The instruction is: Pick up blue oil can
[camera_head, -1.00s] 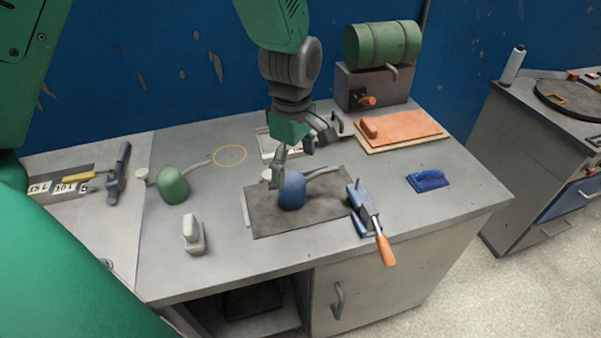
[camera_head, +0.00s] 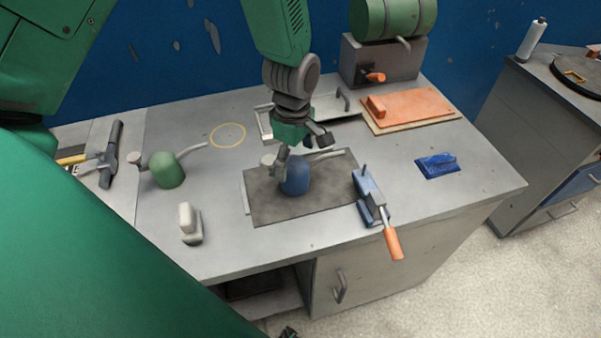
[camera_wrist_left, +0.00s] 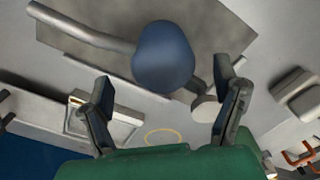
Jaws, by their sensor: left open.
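The blue oil can (camera_head: 296,178) stands on a dark grey mat (camera_head: 310,207) on the workbench, its grey spout pointing right in the head view. In the left wrist view the blue oil can (camera_wrist_left: 164,56) lies just beyond the fingertips, its spout reaching to the upper left. My left gripper (camera_head: 299,148) is right behind and above the can in the head view. In the left wrist view the left gripper (camera_wrist_left: 165,88) is open, its fingers spread on either side and nothing between them. I cannot tell whether a finger touches the can's grey knob. My right gripper is not in view.
A green oil can (camera_head: 167,170) stands on the left. A blue clamp with an orange handle (camera_head: 392,242) sits at the mat's right edge. A white-grey block (camera_head: 188,224) is front left. An orange float (camera_head: 410,107) and blue brush (camera_head: 437,165) lie right.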

